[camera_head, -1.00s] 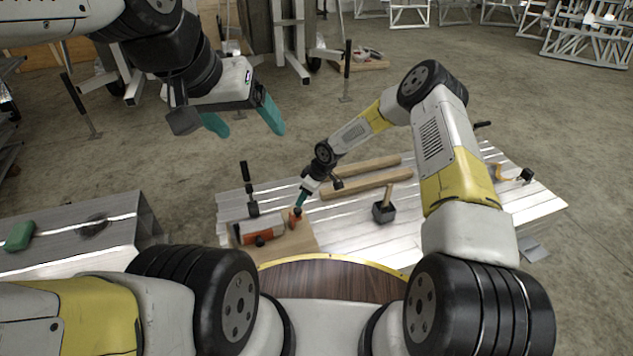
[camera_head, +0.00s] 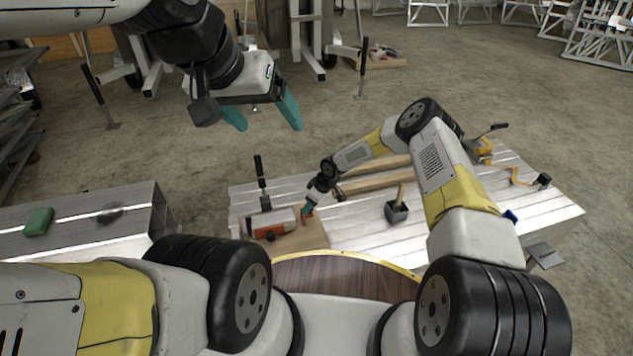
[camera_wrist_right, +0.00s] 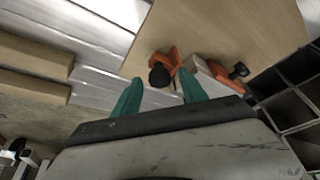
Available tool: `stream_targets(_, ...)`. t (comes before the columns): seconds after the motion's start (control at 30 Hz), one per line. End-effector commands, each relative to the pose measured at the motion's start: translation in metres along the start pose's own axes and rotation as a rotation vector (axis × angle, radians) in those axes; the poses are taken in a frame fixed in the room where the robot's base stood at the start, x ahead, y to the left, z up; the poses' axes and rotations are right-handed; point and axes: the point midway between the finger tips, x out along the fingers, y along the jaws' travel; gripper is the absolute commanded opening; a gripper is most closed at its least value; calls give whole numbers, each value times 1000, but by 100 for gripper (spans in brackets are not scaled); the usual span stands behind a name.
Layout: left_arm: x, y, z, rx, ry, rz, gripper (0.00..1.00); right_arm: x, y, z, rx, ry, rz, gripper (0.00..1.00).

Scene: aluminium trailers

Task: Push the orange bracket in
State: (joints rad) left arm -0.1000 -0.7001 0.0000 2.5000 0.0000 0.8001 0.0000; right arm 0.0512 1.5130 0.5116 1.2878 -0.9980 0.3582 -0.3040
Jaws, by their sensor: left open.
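The orange bracket (camera_head: 308,217) stands on a wooden board on the white slatted table, small in the head view. In the right wrist view the orange bracket (camera_wrist_right: 166,60) sits on the board beside a white block, with a black round knob (camera_wrist_right: 160,77) in front of it. My right gripper (camera_head: 306,211) is down at the bracket. Its two teal fingers (camera_wrist_right: 160,80) are apart, with the knob between or just beyond their tips; contact is unclear. My left gripper (camera_head: 268,122) is open and empty, raised above the floor, away from the table.
The wooden board (camera_head: 312,238) also carries a white block with orange ends (camera_head: 272,222). A black clamp (camera_head: 262,185) rises behind it. A green object (camera_head: 39,221) lies on the left metal bench.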

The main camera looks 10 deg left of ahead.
Motion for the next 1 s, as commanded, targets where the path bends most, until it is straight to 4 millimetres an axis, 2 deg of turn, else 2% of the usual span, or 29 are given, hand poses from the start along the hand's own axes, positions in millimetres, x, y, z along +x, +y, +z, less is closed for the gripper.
stream_targets(0.03, 0, 0, 0, 0, 0, 0, 80, 0, 0, 0, 0, 0, 0, 39)
stream_targets(0.23, 0, 0, 0, 0, 0, 0, 80, 0, 0, 0, 0, 0, 0, 0)
stream_targets(1.0, 0, 0, 0, 0, 0, 0, 80, -1, 1, 0, 1, 0, 1, 0)
